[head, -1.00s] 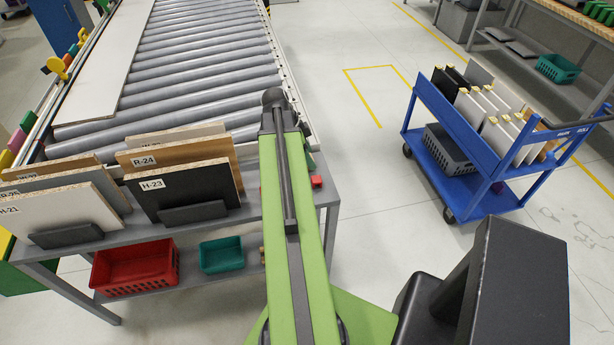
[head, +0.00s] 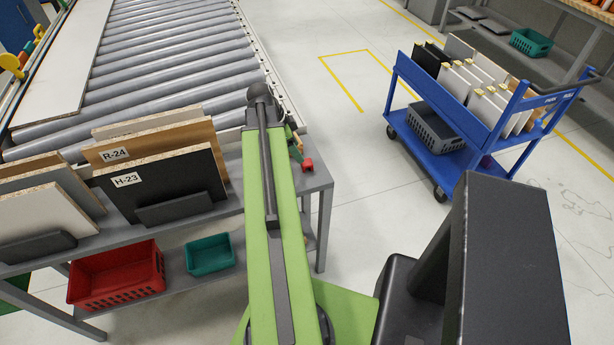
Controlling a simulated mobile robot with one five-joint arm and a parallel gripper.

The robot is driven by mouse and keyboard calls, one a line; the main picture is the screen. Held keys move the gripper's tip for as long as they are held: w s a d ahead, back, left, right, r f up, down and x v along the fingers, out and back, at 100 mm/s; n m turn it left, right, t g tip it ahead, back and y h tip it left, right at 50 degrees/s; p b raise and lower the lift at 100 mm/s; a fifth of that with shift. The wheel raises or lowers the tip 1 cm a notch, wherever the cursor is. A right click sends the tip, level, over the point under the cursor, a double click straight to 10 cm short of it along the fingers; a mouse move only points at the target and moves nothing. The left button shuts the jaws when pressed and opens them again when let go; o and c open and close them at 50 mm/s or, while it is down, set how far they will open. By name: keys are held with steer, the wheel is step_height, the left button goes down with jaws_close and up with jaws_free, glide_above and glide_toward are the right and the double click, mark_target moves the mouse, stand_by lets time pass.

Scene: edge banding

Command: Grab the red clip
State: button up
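A small red block-like thing (head: 307,165), which I take for the red clip, lies at the right end of the grey bench top (head: 322,178), just right of my green arm. It is small here, and its exact shape is hard to tell. A small green thing (head: 290,133) shows just above and left of it, partly behind my arm. My arm runs up the middle of the view to a dark joint near the conveyor's end. My gripper does not show, so its opening and any contact with the red clip cannot be seen.
Upright boards, among them a black one marked H-23 (head: 165,183), stand left of my arm. A roller conveyor (head: 175,50) is behind. A red bin (head: 115,272) and a teal bin (head: 210,254) sit on the lower shelf. A blue cart (head: 450,155) is right; the floor between is clear.

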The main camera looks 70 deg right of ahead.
mark_target(306, 162)
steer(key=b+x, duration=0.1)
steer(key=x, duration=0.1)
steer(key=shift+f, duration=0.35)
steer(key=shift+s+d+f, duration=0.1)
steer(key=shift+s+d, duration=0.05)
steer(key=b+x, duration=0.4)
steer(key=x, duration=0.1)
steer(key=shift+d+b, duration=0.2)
steer(key=shift+b, duration=0.2)
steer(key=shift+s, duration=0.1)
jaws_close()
